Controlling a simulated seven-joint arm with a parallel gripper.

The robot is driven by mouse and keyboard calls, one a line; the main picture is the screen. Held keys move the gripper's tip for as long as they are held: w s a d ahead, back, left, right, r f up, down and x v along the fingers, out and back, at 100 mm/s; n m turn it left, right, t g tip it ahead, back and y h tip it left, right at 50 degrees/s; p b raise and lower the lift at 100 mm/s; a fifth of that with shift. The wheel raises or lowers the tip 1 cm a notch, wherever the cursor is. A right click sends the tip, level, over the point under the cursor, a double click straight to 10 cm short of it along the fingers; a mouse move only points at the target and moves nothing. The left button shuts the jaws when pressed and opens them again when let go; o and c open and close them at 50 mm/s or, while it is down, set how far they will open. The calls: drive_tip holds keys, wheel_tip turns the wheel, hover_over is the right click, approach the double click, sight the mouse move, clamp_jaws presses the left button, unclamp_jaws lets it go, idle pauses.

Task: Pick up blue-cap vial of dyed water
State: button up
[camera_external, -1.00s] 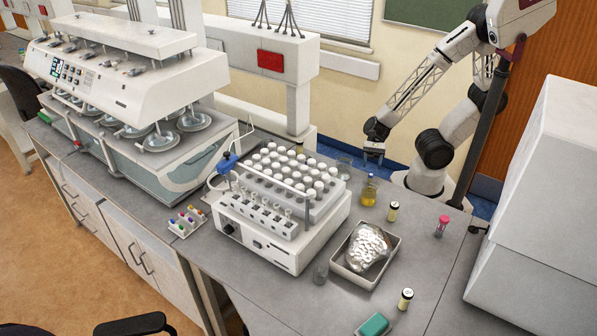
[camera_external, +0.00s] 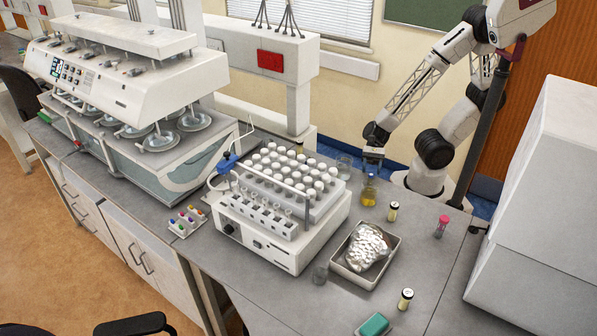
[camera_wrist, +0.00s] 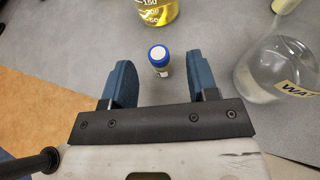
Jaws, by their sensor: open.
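The blue-cap vial (camera_wrist: 158,56) stands upright on the grey bench in the wrist view, seen from above with a white disc on its cap. My gripper (camera_wrist: 158,72) is open and empty, with one blue finger on each side of the vial in the picture. I cannot tell whether the fingertips are level with the vial or still above it. In the external view my gripper (camera_external: 372,164) points down just behind the yellow flask. The vial cannot be made out there.
A flask of yellow liquid (camera_external: 369,191) stands close by; it also shows in the wrist view (camera_wrist: 157,10). A clear labelled glass vessel (camera_wrist: 278,68) stands to the right in that view. A tray with a silvery bundle (camera_external: 340,266) and a vial rack machine (camera_external: 270,232) stand nearby.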

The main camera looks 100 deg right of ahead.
drive_tip(key=shift+a, duration=0.1)
idle(0.3)
drive_tip(key=shift+x, duration=2.55)
drive_tip(key=c, duration=1)
